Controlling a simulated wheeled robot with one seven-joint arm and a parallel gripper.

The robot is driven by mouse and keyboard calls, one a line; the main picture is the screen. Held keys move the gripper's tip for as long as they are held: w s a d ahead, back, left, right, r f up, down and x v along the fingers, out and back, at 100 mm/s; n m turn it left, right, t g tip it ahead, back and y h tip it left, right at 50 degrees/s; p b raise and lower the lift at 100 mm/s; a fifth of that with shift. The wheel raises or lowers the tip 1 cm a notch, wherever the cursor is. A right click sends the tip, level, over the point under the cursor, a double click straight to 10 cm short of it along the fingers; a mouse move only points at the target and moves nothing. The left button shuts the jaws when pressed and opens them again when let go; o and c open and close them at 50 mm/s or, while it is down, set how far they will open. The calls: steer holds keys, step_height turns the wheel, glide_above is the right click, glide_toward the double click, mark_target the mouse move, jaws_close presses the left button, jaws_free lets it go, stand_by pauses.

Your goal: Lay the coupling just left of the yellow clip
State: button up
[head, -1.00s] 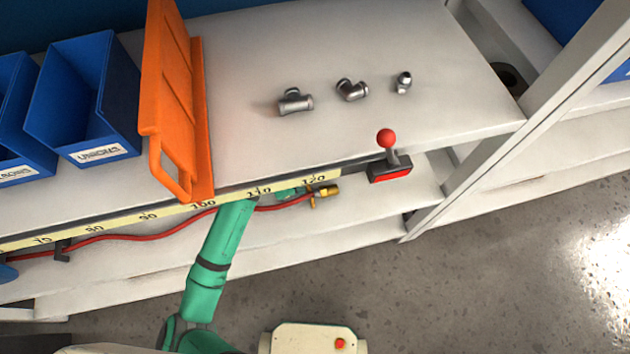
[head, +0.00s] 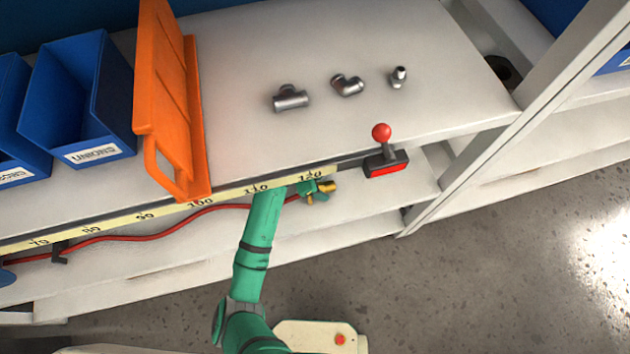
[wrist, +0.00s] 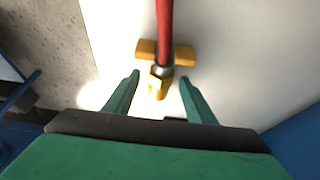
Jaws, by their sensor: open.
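A red hose (head: 190,217) ends in a yellow-brass coupling (head: 328,186) beside the lower shelf, under the bench's front edge. In the wrist view the coupling (wrist: 157,86) hangs at the hose end, with a yellow crosspiece (wrist: 146,48) just behind it. I cannot tell whether this crosspiece is part of the coupling or a separate clip; no other yellow clip shows. My gripper (head: 313,192) is at the coupling in the head view. In the wrist view my gripper (wrist: 159,79) is open, with one finger on each side of the coupling; contact is not visible.
An orange panel (head: 170,100) stands on the bench (head: 420,50), left of a tee (head: 290,98), an elbow (head: 347,85) and a small fitting (head: 398,77). A red-knobbed lever (head: 382,150) is right of the coupling. A black clip (head: 60,253) holds the hose far left.

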mark_target(321, 186)
steer(key=shift+w+d+f, duration=0.1)
steer(key=shift+d+f, duration=0.2)
steer(key=shift+f, duration=0.25)
jaws_close()
steer(key=c, duration=1)
jaws_free()
steer(key=shift+c, duration=0.8)
steer(key=shift+w+r, duration=0.15)
steer(key=shift+r, duration=0.25)
steer(key=shift+a+r, duration=0.15)
steer(key=shift+r, duration=2.6)
